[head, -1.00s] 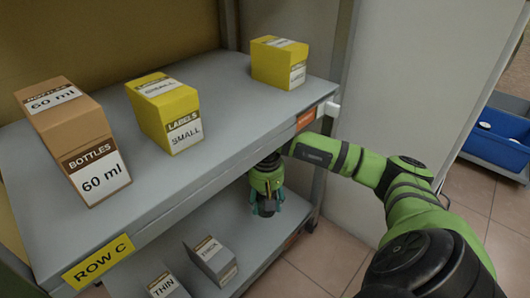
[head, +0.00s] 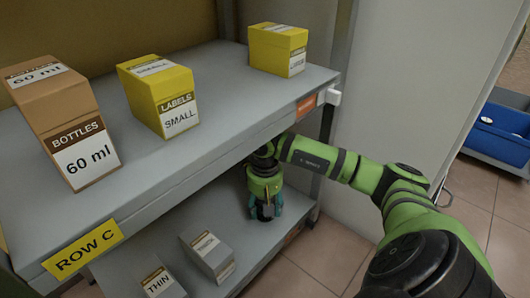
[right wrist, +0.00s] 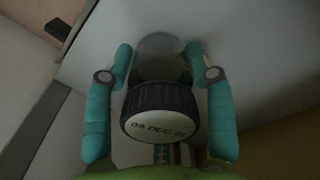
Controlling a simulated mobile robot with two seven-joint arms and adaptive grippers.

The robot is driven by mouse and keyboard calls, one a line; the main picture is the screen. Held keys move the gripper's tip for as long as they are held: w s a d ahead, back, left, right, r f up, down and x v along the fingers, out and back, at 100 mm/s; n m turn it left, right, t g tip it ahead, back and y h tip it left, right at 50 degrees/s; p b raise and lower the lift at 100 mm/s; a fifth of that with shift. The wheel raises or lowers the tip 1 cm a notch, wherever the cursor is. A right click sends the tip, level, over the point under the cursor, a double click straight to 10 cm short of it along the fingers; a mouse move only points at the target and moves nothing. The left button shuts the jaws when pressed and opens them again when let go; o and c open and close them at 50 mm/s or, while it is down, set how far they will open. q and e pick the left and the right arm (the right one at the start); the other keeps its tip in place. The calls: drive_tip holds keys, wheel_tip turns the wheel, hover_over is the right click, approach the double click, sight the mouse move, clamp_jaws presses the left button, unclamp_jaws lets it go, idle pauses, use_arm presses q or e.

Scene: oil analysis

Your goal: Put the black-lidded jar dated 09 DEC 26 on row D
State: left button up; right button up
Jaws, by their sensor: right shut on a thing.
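My right gripper (head: 265,212) hangs above the right part of the lower shelf (head: 240,236), under the front edge of the row C shelf. The right wrist view shows its two teal fingers (right wrist: 158,55) shut around a jar with clear glass and a ribbed black lid (right wrist: 160,108). The lid's pale label reads 09 DEC and a year whose last digit is hard to read. The jar points lid toward the wrist camera. In the head view the fingers mostly hide the jar. No row label shows on the lower shelf. My left gripper is not in view.
The row C shelf (head: 200,150) carries a brown 60 ml bottles box (head: 62,120) and two yellow boxes (head: 158,95) (head: 278,50). On the lower shelf stand two grey boxes (head: 208,256) (head: 160,284), left of the gripper. A post (head: 325,150) bounds the shelves at right.

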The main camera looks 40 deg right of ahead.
drive_tip(key=shift+f+b, duration=0.4)
drive_tip(key=shift+f, duration=0.15)
drive_tip(key=o, duration=1.5)
drive_tip(key=shift+r, duration=0.1)
